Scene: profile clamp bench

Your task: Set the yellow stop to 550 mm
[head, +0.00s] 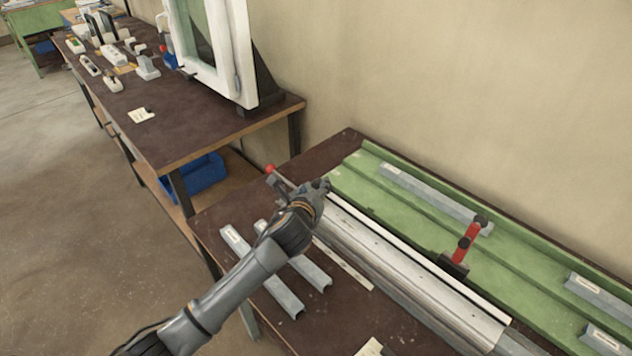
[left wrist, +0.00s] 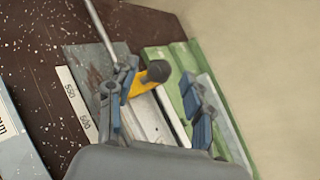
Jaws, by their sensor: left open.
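The yellow stop (left wrist: 150,78), with a round black knob, shows in the left wrist view on the light metal rail (left wrist: 150,118). My left gripper (left wrist: 163,98) is open, with the stop between its blue-tipped fingers, nearer the left finger; I cannot tell whether they touch. In the head view, my left gripper (head: 320,190) is at the far end of the rail (head: 400,270) and hides the stop. The scale strip (head: 343,262) lies along the rail's near side.
A red clamp (head: 465,245) stands on the rail's far side. A red-knobbed lever (head: 270,169) rises at the far end. Loose profiles (head: 262,273) lie on the near bench; more lie in the green tray (head: 375,160). A window frame (head: 235,60) stands on the other bench.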

